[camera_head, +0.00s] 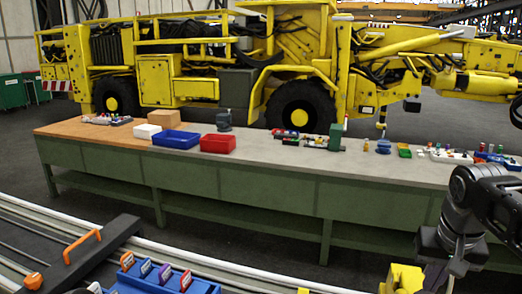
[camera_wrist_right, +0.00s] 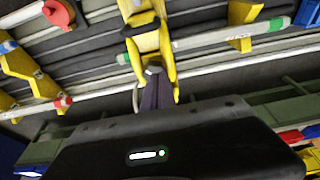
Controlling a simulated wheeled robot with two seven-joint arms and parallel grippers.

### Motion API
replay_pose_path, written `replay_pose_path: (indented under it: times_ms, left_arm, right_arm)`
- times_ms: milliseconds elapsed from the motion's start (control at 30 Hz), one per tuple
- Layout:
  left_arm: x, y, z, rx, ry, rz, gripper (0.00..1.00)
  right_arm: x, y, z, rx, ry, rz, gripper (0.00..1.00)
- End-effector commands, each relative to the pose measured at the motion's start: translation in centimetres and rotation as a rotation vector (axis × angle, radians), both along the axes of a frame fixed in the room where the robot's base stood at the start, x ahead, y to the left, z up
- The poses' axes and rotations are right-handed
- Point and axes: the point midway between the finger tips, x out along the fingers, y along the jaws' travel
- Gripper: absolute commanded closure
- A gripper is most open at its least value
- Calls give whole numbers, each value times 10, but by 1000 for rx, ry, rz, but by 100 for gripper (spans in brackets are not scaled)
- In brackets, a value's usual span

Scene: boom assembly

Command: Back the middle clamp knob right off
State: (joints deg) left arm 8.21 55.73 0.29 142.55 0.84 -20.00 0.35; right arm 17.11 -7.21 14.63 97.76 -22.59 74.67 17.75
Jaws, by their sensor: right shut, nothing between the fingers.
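In the right wrist view, a yellow clamp (camera_wrist_right: 150,42) stands on the rails at the upper middle, with two legs reaching down on either side of my right gripper's tips. My right gripper (camera_wrist_right: 154,74) is shut and empty, its dark narrow fingers pointing at the clamp. I cannot tell whether the tips touch it. No knob can be made out clearly on this clamp; the fingers may hide it. In the head view, my right gripper (camera_head: 452,272) is low at the right, beside a yellow clamp part (camera_head: 402,278) cut by the lower edge. My left gripper is not visible.
Other yellow brackets (camera_wrist_right: 22,72) (camera_wrist_right: 242,22) stand on either side, and a red knob (camera_wrist_right: 59,13) is at the upper left. A long workbench (camera_head: 280,170) crosses behind, carrying a blue bin (camera_head: 176,139) and a red bin (camera_head: 218,143). Pale rails (camera_head: 60,218) run in front.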

Motion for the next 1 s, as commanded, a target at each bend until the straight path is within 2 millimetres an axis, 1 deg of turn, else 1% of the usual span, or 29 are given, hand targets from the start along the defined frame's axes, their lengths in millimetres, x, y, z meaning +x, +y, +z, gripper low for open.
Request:
replay_pose_path:
  times_ms: [167, 267, 500, 700, 833, 1000]
  left_arm:
    - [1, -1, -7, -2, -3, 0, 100]
    - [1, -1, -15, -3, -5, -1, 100]
    - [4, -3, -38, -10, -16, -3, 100]
    - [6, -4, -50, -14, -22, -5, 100]
    - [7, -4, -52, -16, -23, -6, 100]
    - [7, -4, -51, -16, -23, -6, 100]
  right_arm:
    - [0, 0, -9, 0, 1, 0, 100]
    - [0, 0, -18, 0, 1, 0, 100]
    - [0, 0, -49, 1, 0, 0, 100]
    - [0, 0, -67, 1, 1, 1, 100]
    - [0, 0, -71, 1, 0, 1, 100]
    - [0, 0, -71, 1, 0, 1, 100]
